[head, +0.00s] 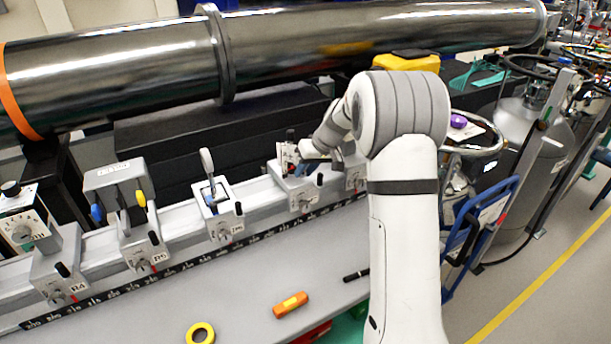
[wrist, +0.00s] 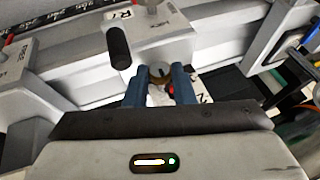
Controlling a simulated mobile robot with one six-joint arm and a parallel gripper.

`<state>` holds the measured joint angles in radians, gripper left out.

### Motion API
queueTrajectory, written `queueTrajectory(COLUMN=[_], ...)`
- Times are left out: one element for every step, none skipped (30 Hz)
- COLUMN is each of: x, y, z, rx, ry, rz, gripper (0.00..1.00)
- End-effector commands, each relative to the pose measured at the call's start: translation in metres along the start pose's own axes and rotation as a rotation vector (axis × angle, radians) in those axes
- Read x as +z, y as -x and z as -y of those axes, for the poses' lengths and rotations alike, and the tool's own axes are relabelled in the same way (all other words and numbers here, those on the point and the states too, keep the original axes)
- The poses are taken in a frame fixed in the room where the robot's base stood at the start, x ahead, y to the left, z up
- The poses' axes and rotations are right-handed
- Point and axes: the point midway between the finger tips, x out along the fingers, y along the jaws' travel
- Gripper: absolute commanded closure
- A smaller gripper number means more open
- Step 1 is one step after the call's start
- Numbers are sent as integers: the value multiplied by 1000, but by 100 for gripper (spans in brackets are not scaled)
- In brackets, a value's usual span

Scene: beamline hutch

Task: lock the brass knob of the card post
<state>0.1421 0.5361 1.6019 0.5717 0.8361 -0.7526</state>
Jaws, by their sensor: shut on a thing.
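The card post (head: 286,157) stands on a grey carrier (head: 297,190) on the white rail, right of the middle in the head view. My gripper (head: 303,151) reaches it from the right; its fingers are small and partly hidden there. In the wrist view my gripper (wrist: 159,71) has its two blue fingers on either side of the brass knob (wrist: 158,76), shut on it. Only a small brownish part of the knob shows between the fingers. I cannot tell its turn angle.
Other carriers hold a white-handled mount (head: 211,180) and a grey box mount (head: 117,180) to the left. A black lever (wrist: 118,46) is close to my fingers. A large steel pipe (head: 120,67) runs behind. An orange block (head: 291,304) and yellow tape (head: 200,334) lie in front.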

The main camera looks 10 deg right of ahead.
Motion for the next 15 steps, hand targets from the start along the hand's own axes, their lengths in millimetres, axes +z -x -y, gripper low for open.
queueTrajectory(x=[-1,-1,-1,-1,-1,-1,-1,-1,-1,-1,-1,-1,-1,-1,-1], y=[-1,-1,0,0,0,0,1,1,1,1,1,1,1,1,1], z=[-1,-1,-1,-1,-1,-1,-1,-1,-1,-1,-1,-1,-1,-1,-1], rx=[-11,-18,-24,-28,-31,-35,-37,-39,-40,-41,-41,-41,-41,-41,-41], ry=[-5,-8,-10,-12,-13,-15,-16,-16,-17,-17,-18,-18,-18,-18,-18], rz=[-5,-4,-3,-3,-3,-3,-3,-3,-3,-3,-3,-3,-3,-3,-3], gripper=[100,100,100,100,100,100,100,100,100,100,100,100,100,100,100])
